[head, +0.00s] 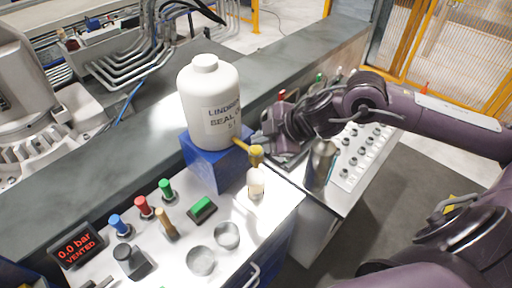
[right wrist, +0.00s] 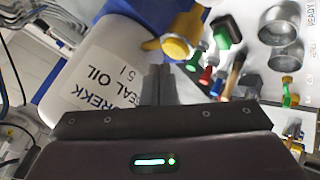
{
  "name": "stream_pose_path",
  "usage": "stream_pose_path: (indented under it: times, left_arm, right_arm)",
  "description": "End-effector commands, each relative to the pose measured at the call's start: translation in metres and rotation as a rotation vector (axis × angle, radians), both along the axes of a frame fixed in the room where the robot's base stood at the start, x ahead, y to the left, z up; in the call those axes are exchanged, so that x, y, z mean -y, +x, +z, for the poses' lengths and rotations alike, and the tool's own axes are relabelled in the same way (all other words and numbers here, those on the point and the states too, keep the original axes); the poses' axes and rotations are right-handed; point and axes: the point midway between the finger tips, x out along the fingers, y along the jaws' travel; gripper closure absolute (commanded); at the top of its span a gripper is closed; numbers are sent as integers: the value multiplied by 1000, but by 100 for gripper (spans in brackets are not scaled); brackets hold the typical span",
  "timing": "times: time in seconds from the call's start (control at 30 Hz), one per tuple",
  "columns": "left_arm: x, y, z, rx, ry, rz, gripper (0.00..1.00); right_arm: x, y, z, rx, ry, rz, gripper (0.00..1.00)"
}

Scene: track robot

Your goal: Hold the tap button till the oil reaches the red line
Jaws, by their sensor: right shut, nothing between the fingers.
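A white oil container (head: 210,105) with a printed label stands on a blue block (head: 208,163). A yellow tap (head: 257,153) sticks out at its lower right, above a small pale vessel (head: 256,183). No red line or oil level can be made out on the vessel. My right gripper (head: 258,141) is shut and empty just behind the tap; I cannot tell if it touches it. In the right wrist view the shut fingers (right wrist: 158,84) point at the container's side, with the yellow tap (right wrist: 180,38) just beyond them to the right. My left gripper is not in view.
On the bench are a green rocker-like block (head: 202,208), blue, red and green knobs (head: 143,206), two metal cups (head: 227,235) and a display (head: 76,245) reading "0.0 bar VENTED". A metal cylinder (head: 321,162) stands below my right arm.

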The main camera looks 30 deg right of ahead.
Motion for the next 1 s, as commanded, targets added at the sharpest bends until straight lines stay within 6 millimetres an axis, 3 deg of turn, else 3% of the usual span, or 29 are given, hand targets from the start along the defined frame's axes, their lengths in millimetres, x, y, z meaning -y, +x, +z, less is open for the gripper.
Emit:
stream_pose_path:
  times: [1.0]
  left_arm:
    - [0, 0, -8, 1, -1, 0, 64]
  right_arm:
    - [0, 0, -13, 0, 0, 0, 100]
